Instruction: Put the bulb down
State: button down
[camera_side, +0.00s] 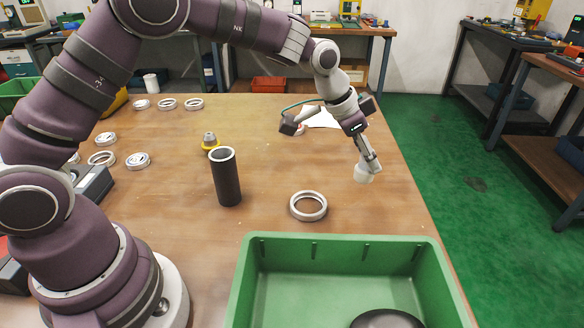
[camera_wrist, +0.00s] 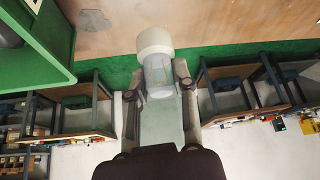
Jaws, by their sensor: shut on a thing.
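The bulb has a wide white end and a clear, glassy body. In the side view its white end (camera_side: 363,175) hangs below my gripper (camera_side: 369,160), near the table's right edge. In the wrist view my gripper (camera_wrist: 158,78) is shut on the bulb (camera_wrist: 155,42), with one finger on each side of the clear body. The white end points away from the fingers. I cannot tell whether it touches the table (camera_side: 330,165) or is held above it.
A white ring (camera_side: 308,206) lies left of the bulb. A dark upright cylinder (camera_side: 227,180) stands farther left. A green bin (camera_side: 330,240) with a dark round object (camera_side: 387,319) is in front. Bare wood lies between ring and bulb. Green floor is beyond the right edge.

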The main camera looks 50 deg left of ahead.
jog(key=a+n+y, duration=0.2)
jog(key=a+n, duration=0.2)
jog(key=a, duration=1.8)
jog(key=shift+t, duration=0.4)
jog(key=f, duration=0.3)
jog(key=a+f, duration=0.1)
jog(key=f, duration=0.5)
jog(key=shift+s+a+f, duration=0.2)
jog(key=shift+s+f, duration=0.05)
jog(key=shift+f, duration=0.15)
jog(key=c, duration=0.9)
grip_release()
